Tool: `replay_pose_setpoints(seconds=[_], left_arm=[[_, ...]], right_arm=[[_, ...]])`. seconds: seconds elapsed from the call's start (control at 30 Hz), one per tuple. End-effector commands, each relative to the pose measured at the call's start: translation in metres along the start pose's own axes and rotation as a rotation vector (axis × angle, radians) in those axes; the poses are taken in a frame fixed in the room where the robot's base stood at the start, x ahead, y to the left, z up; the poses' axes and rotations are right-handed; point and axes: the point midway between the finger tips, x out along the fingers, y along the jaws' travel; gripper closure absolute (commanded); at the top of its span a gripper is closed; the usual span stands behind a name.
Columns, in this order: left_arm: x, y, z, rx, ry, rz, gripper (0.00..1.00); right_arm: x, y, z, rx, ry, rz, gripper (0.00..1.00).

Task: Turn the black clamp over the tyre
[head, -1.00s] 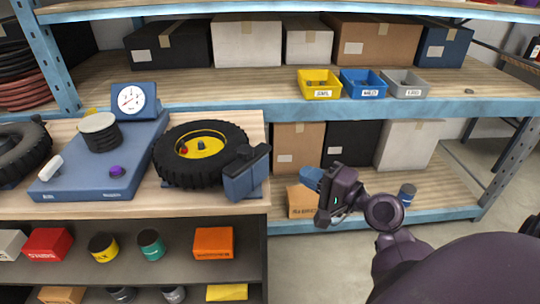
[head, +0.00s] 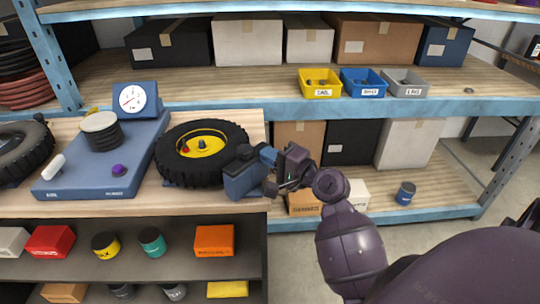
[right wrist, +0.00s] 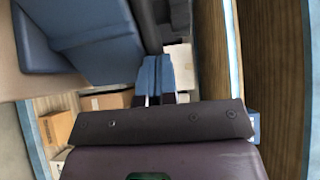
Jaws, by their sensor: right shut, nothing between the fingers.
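The black tyre (head: 174,155) with a yellow hub (head: 204,146) lies flat on the wooden bench top. The black clamp (head: 243,155) sits on top of a blue block (head: 243,182) at the tyre's right edge. In the right wrist view the clamp (right wrist: 149,25) shows as a dark bar beside the blue block (right wrist: 75,40). My right gripper (head: 267,155) is shut and empty, its blue fingertips just right of the clamp. The fingertips (right wrist: 156,62) show side by side in the right wrist view; whether they touch the clamp I cannot tell. My left gripper is not in view.
A blue scale (head: 95,180) with a dial and a black weight stands left of the tyre. Another tyre (head: 22,155) is at the far left. Shelves with boxes and small bins (head: 320,92) stand behind. Open floor lies right of the bench.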

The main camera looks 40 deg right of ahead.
Motion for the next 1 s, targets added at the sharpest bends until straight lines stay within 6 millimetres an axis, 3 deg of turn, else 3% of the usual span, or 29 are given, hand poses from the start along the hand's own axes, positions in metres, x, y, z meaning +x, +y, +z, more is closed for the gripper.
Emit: replay_pose_setpoints(seconds=[0.67,1.0], left_arm=[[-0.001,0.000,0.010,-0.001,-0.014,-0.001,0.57],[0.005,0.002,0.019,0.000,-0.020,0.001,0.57]], right_arm=[[0.003,0.001,-0.002,-0.001,-0.063,0.002,1.00],[0.008,0.003,-0.007,-0.003,-0.175,0.006,1.00]])
